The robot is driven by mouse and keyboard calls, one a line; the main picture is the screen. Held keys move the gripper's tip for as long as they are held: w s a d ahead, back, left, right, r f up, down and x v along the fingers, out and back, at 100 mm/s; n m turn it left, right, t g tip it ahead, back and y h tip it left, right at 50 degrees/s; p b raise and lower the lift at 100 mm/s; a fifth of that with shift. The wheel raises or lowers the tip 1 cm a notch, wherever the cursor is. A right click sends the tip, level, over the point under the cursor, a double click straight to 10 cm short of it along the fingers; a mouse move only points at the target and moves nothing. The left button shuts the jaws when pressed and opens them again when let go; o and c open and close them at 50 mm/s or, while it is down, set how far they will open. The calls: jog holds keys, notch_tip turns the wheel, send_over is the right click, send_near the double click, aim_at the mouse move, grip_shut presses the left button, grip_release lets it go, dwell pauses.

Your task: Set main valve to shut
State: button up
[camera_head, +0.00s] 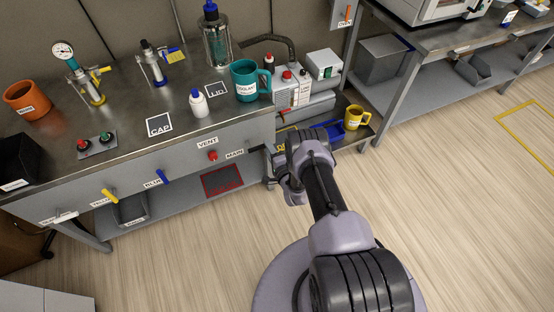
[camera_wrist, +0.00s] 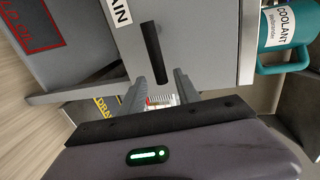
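The MAIN label (camera_head: 235,154) is on the bench's front panel, right of VENT; its end also shows in the wrist view (camera_wrist: 120,12). Beside it, a black lever handle (camera_wrist: 154,52) sticks out on the grey panel. In the head view a dark bit of the lever (camera_head: 256,148) shows right of the label. My gripper (camera_wrist: 160,78) is open, its two grey fingers apart, with the lever's lower end in the picture between or just ahead of the fingertips. I cannot tell if they touch. In the head view my arm largely hides the gripper.
A red VENT knob (camera_head: 212,155), a blue handle (camera_head: 163,177) and a yellow handle (camera_head: 110,195) share the panel. The teal coolant mug (camera_head: 244,80) stands above on the bench; it also shows in the wrist view (camera_wrist: 285,35). A yellow mug (camera_head: 354,117) sits on a low shelf to the right.

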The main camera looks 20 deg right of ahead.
jog(key=s+r+p, duration=0.3)
jog(key=s+p, duration=0.2)
jog(key=s, duration=0.9)
jog(key=shift+s, duration=0.15)
